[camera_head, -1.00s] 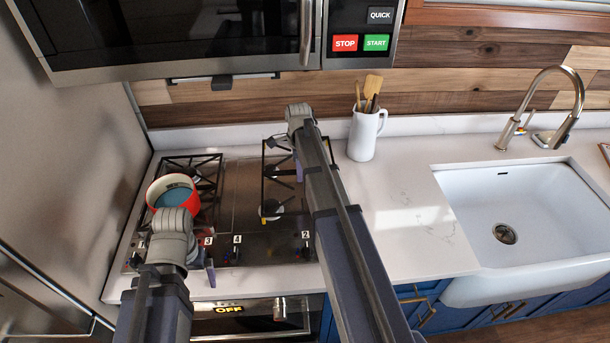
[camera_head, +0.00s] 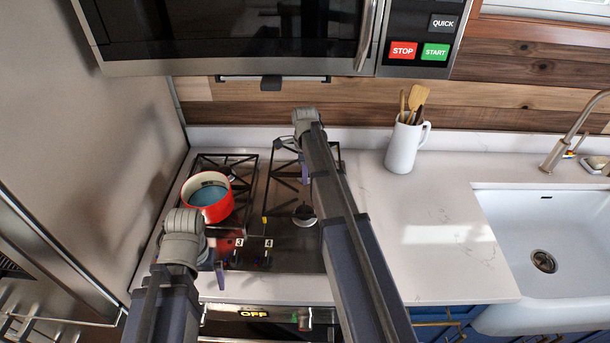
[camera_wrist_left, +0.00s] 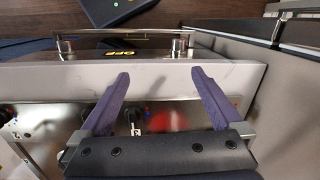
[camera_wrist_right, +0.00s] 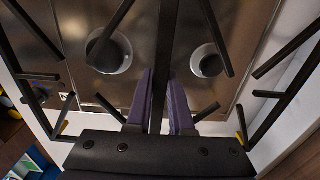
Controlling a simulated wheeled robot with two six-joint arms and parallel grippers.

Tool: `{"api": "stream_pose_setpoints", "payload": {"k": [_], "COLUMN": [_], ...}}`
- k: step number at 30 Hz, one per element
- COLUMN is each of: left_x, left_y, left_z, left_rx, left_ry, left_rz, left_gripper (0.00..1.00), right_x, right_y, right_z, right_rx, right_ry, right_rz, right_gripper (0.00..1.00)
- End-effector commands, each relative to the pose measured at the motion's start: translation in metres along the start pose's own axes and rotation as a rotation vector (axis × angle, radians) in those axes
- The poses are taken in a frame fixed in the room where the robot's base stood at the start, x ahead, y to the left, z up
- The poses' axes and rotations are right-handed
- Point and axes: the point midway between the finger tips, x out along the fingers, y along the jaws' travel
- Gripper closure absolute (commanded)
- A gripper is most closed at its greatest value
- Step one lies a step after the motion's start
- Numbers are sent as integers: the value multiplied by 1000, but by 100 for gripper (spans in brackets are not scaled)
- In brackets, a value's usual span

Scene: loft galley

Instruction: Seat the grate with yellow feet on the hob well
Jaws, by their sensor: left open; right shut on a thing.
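The grate with yellow feet (camera_head: 267,187) is a dark open frame over the right part of the hob. My right gripper (camera_head: 304,168) is shut on its middle bar (camera_wrist_right: 167,40). In the right wrist view two yellow feet show at its corners; one yellow foot (camera_head: 264,220) shows in the head view. The grate looks raised above the steel hob well (camera_head: 290,248), with burners (camera_wrist_right: 108,54) below, but the exact gap is unclear. My arm hides its right side. My left gripper (camera_wrist_left: 161,75) is open and empty before the hob's front edge.
A red pot (camera_head: 206,208) stands on another grate (camera_head: 240,168) at the left, close beside the held grate. Knobs (camera_head: 268,250) line the hob front. A white utensil jug (camera_head: 402,148) and sink (camera_head: 510,228) are to the right. The counter (camera_head: 420,210) between is clear.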

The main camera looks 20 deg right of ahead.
Motion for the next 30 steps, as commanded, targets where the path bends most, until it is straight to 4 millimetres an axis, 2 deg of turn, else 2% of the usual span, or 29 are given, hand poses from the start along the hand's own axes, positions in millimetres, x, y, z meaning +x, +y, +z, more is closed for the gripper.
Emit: {"api": "stream_pose_setpoints", "payload": {"k": [15,30], "left_x": [46,51], "left_y": [4,5], "left_z": [-3,-3], "left_rx": [-2,-2], "left_ry": [0,0], "left_rz": [0,0], "left_gripper": [0,0], "right_x": [46,51], "right_y": [0,0], "right_z": [0,0], "right_rx": [0,0], "right_ry": [0,0], "right_rz": [0,0], "right_gripper": [100,100]}}
